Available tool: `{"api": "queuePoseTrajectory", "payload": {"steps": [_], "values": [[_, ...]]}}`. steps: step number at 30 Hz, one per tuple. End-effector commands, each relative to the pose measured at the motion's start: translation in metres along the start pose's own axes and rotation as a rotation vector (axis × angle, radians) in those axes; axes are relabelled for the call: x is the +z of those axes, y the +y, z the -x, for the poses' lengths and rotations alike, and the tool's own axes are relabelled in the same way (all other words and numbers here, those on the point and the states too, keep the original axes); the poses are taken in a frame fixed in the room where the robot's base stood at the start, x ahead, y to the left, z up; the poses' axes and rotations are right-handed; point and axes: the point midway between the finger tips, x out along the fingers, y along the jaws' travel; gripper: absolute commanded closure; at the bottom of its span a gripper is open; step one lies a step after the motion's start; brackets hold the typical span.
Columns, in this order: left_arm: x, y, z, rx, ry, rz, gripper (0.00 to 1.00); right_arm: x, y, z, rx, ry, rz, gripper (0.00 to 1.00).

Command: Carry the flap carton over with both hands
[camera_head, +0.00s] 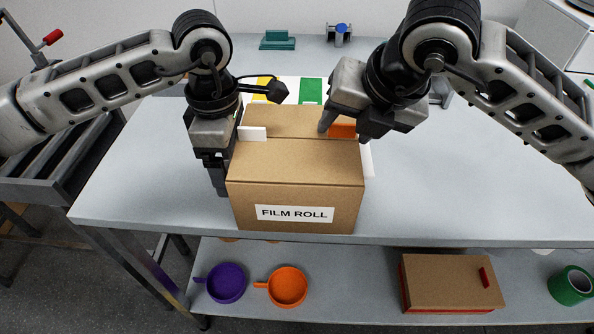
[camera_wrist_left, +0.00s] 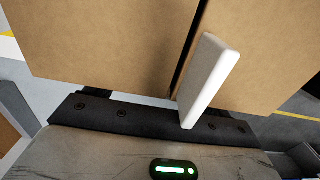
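The flap carton (camera_head: 295,195) is a brown box labelled FILM ROLL near the table's front edge. A white tab (camera_head: 252,133) stands at its left and an orange tab (camera_head: 342,131) at its right. My left gripper (camera_head: 218,178) points down beside the carton's left side. In the left wrist view, the carton (camera_wrist_left: 100,40) with its dark slit and the white tab (camera_wrist_left: 208,80) hide the fingertips, but the finger bases look apart. My right gripper (camera_head: 347,131) is open over the carton's right edge, its fingers on either side of the orange tab; contact is unclear.
A white sheet with yellow and green (camera_head: 311,90) patches lies behind the carton. The grey table (camera_head: 470,190) is clear on the right. The lower shelf holds a purple pan (camera_head: 226,283), an orange pan (camera_head: 288,287), a brown-and-red box (camera_head: 450,282) and green tape (camera_head: 573,286).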

Motion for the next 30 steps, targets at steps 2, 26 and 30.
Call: {"api": "queuePoseTrajectory", "payload": {"steps": [2, 26, 30], "values": [[-0.001, 0.000, 0.000, 0.000, 0.002, 0.001, 0.51, 0.000, -0.002, 0.000, -0.004, 0.002, -0.003, 0.83], [-0.002, 0.001, 0.051, 0.002, 0.002, 0.003, 0.51, 0.020, 0.012, 0.045, -0.007, -0.001, -0.007, 0.83], [-0.002, 0.001, 0.052, 0.002, 0.002, 0.004, 0.51, 0.020, 0.012, 0.045, -0.007, -0.002, -0.008, 0.83]]}}
